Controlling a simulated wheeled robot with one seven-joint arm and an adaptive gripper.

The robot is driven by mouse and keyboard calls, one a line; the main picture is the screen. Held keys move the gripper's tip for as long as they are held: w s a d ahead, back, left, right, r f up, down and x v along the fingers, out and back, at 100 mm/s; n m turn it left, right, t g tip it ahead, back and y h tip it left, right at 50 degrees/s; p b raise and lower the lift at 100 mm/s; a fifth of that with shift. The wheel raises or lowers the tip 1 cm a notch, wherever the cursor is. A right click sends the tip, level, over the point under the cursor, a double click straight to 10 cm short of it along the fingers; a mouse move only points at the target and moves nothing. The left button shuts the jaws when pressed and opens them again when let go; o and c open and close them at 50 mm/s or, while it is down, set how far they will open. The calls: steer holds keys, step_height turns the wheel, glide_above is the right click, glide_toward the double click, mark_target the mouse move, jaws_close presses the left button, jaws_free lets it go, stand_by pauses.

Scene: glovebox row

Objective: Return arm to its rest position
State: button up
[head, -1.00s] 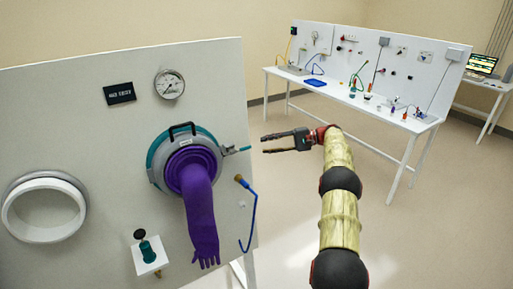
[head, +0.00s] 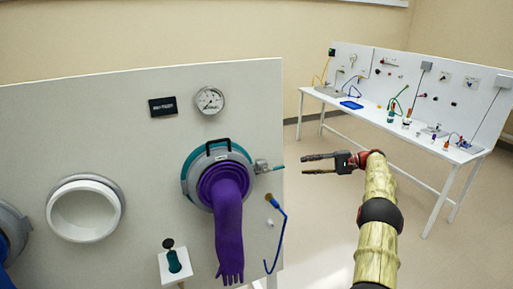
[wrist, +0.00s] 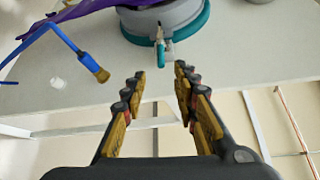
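My gripper (head: 305,165) is stretched out to the left at the end of my arm, in free space right of the glovebox panel (head: 110,115). In the wrist view my gripper (wrist: 158,78) has its two fingers spread apart with nothing between them. Ahead of the fingers are the panel and a grey and teal port ring (wrist: 185,20) with a small valve. The purple glove (head: 229,225) hangs from the teal-rimmed port in the head view. The fingers look apart from the panel and valve.
A blue hose with a brass tip (head: 280,230) hangs at the panel's right edge. A white open port (head: 87,209) is at left. A white bench (head: 470,155) with fittings stands at back right. Floor between is clear.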

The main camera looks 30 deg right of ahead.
step_height(320, 180, down, 13)
steer(key=d+m+g+h, duration=0.1)
steer(key=d+m+h, duration=0.1)
steer(key=m+h, duration=0.1)
steer(key=s+a+f+g+h, duration=0.2)
steer(key=s+a+f, duration=0.1)
steer(key=s+a, duration=0.2)
steer(key=s+a+r+n+h+b, duration=0.1)
steer(key=s+a+r+n, duration=0.3)
steer(key=s+a, duration=0.7)
steer(key=s+a+r+n+h+b, duration=0.2)
steer(key=s+a+r+n+h, duration=0.2)
steer(key=s+a, duration=0.8)
steer(key=s+a+r+n+h+b, duration=0.1)
steer(key=s+a+r+n+h, duration=0.2)
steer(key=s+a, duration=0.9)
steer(key=a+r+n, duration=0.2)
steer(key=a+r, duration=0.2)
steer(key=a, duration=0.1)
steer(key=shift+a+g, duration=0.3)
